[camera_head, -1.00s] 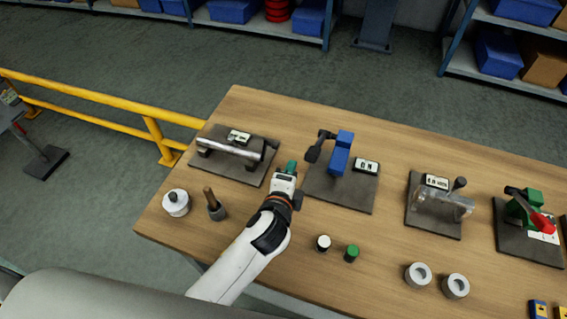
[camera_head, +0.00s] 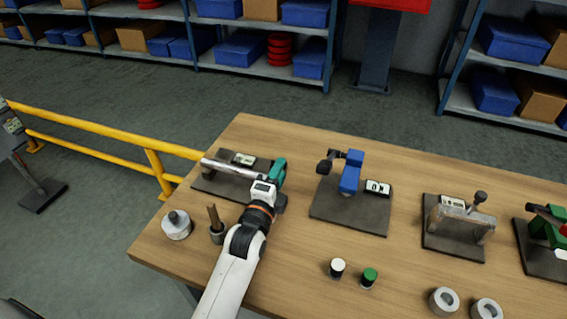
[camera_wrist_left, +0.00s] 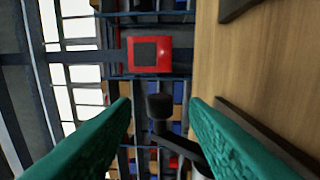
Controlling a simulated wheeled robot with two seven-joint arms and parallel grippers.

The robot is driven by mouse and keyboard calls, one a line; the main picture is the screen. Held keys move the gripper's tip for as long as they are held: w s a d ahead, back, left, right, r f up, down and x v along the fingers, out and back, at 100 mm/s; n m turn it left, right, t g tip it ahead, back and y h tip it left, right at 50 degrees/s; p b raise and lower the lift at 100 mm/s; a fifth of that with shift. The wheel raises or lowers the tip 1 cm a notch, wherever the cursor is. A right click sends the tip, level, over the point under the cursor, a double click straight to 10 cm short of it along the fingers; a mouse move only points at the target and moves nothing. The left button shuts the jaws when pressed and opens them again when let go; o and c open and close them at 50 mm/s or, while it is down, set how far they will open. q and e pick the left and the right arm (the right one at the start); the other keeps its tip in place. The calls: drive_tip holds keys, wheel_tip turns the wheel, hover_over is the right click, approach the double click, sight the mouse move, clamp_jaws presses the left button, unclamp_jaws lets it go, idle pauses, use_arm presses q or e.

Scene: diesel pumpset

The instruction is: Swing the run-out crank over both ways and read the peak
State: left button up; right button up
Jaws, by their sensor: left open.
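The left-hand fixture is a dark plate (camera_head: 213,187) with a silver shaft (camera_head: 228,169) and a small readout (camera_head: 243,159) whose figures are too small to read. Its crank, at the shaft's right end, is mostly hidden behind my gripper in the head view. In the left wrist view the crank's black knob (camera_wrist_left: 160,106) and dark arm (camera_wrist_left: 183,146) show between the green fingers. My left gripper (camera_head: 278,171) is open at the crank end. A gap shows on each side of the knob (camera_wrist_left: 160,106). My right gripper is out of view.
A blue fixture (camera_head: 350,180) stands close to the right of my gripper. A grey clamp fixture (camera_head: 462,219) and a green one (camera_head: 548,232) stand further right. A grey weight (camera_head: 176,226) and a cup with a handle (camera_head: 216,234) are at the left edge. White and green caps (camera_head: 338,268) lie in front.

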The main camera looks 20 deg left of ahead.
use_arm(q)
drive_tip(key=shift+w+d+r, duration=0.1)
drive_tip(key=shift+w, duration=1.55)
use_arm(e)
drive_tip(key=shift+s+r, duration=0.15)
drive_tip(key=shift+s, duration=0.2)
